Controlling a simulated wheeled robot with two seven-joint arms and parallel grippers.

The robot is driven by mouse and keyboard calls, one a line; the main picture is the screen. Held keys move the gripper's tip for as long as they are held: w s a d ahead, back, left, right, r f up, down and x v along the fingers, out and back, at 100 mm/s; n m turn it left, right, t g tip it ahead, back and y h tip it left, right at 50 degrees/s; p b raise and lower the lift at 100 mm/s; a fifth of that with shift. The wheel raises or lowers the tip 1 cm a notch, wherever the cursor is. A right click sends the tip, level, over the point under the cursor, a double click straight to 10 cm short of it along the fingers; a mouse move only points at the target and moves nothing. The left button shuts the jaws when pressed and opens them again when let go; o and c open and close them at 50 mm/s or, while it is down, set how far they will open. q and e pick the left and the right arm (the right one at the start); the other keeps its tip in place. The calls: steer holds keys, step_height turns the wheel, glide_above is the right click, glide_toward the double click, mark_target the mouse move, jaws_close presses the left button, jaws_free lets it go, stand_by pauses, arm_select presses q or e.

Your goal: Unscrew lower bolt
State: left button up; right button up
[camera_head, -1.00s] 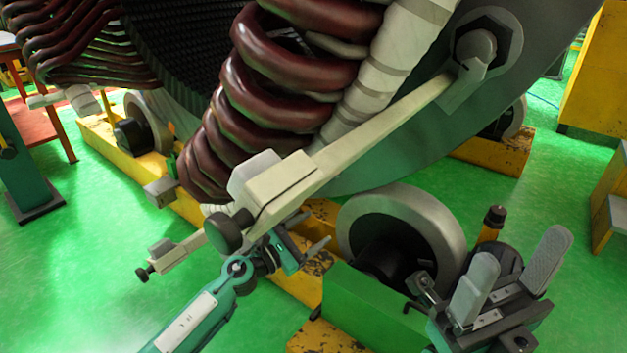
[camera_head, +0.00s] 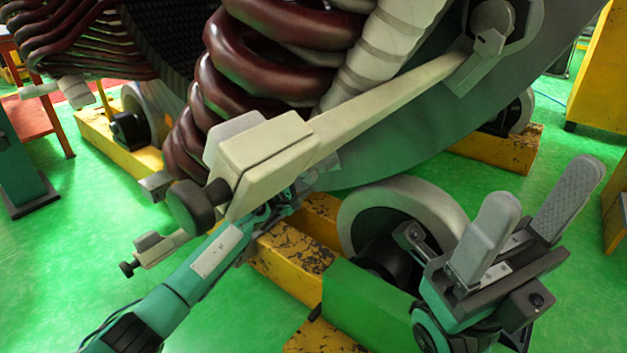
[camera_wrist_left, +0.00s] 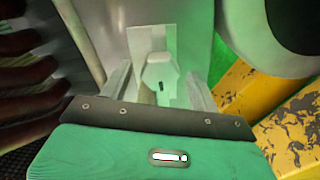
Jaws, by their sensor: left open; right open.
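A pale grey bolt head (camera_wrist_left: 160,72) on a light plate (camera_wrist_left: 150,38) shows in the left wrist view, between the two fingers of my left gripper (camera_wrist_left: 159,88). The fingers stand apart on either side of it; I cannot tell whether they touch it. In the head view my left gripper (camera_head: 318,175) is mostly hidden behind a beige clamp bar (camera_head: 385,105) with a black knob (camera_head: 197,205). Another large bolt (camera_head: 490,28) sits at the bar's upper right end. My right gripper (camera_head: 535,205) is open and empty at the lower right.
The stator's dark red coils (camera_head: 265,60) hang close above the left arm. A grey roller (camera_head: 415,205) on a yellow base (camera_head: 290,260) stands between the arms. A second, smaller clamp (camera_head: 160,250) is at the lower left. Green floor (camera_head: 60,290) is clear at left.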

mark_target(313, 173)
arm_select(q)
steer(key=shift+b+x, duration=1.15)
steer(key=shift+x, duration=1.15)
steer(key=c, duration=1)
